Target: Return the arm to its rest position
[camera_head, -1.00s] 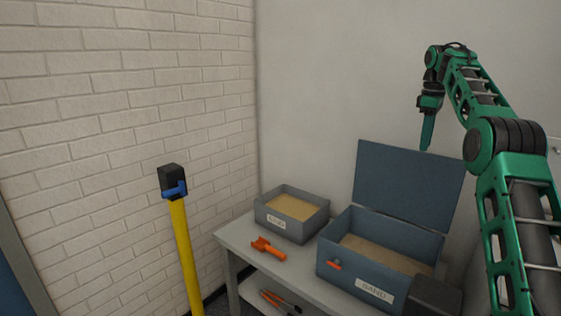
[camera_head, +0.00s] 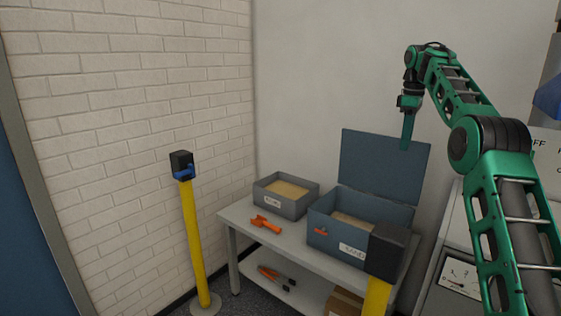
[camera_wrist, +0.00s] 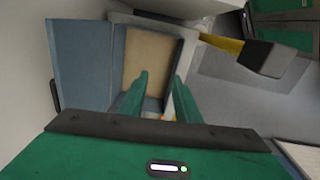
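My green arm rises on the right of the head view and bends over at the top. My gripper (camera_head: 407,145) hangs pointing down in front of the raised lid of the blue sand box (camera_head: 352,249). In the wrist view my gripper (camera_wrist: 158,82) shows two green fingers standing apart with nothing held between them. The open sand box and its tan sand (camera_wrist: 147,58) lie below and beyond the fingers.
A grey table (camera_head: 236,217) carries a smaller grey sand tray (camera_head: 272,204) and an orange scoop (camera_head: 266,224). Yellow posts with black heads stand left (camera_head: 190,240) and in front (camera_head: 388,250). A panel with a meter (camera_head: 462,276) is at right.

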